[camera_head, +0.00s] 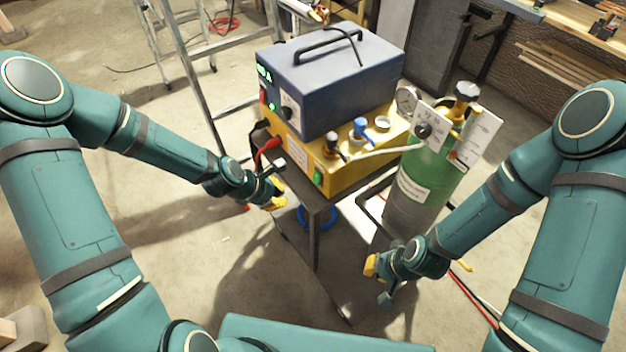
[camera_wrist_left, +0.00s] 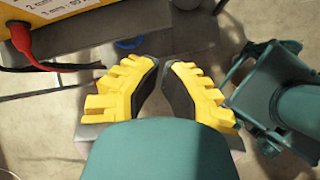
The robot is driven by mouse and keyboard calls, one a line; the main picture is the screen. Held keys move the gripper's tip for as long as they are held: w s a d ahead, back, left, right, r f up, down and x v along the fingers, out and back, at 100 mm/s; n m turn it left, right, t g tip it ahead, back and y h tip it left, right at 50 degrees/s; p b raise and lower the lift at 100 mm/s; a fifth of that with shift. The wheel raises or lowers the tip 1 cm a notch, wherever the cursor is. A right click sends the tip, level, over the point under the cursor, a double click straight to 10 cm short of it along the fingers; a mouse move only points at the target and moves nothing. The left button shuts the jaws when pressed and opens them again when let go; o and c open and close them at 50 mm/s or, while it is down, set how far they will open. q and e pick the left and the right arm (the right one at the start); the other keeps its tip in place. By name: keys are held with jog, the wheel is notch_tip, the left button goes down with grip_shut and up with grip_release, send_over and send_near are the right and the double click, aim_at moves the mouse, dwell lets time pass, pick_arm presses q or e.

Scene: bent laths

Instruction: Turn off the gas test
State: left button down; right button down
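A yellow unit (camera_head: 345,170) stands on a dark cart under a blue welding power source (camera_head: 335,85). Its front has a green switch (camera_head: 318,178), a white label (camera_head: 297,153) and a red plug with cable (camera_head: 268,146). Black and blue knobs (camera_head: 360,127) sit on its top. Which control is the gas test is not readable. My left gripper (camera_head: 276,201) is just left of and below the front, apart from it. In the left wrist view its yellow fingers (camera_wrist_left: 160,66) have a narrow empty gap between them. My right gripper (camera_head: 372,268) is low at right; its finger gap is unclear.
A green gas cylinder (camera_head: 425,175) with a gauge (camera_head: 407,99) and tags stands right of the unit. A ladder (camera_head: 200,95) is behind at left. Red and white cables (camera_head: 475,296) lie at lower right. The floor (camera_head: 190,250) at left is mostly clear.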

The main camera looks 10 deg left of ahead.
aim_at(317, 178)
pick_arm(q)
jog(key=w+n, duration=0.1)
jog(key=w+a+r+n, duration=0.1)
jog(key=n, duration=0.1)
jog(key=w+n, duration=0.1)
jog(key=shift+w+a+r+t, duration=0.15)
jog(key=shift+a+r+t, duration=0.15)
jog(key=shift+a+r, duration=0.1)
pick_arm(e)
jog(key=shift+w+d+f, duration=0.2)
jog(key=shift+w+d, duration=0.1)
jog(key=shift+d, duration=0.1)
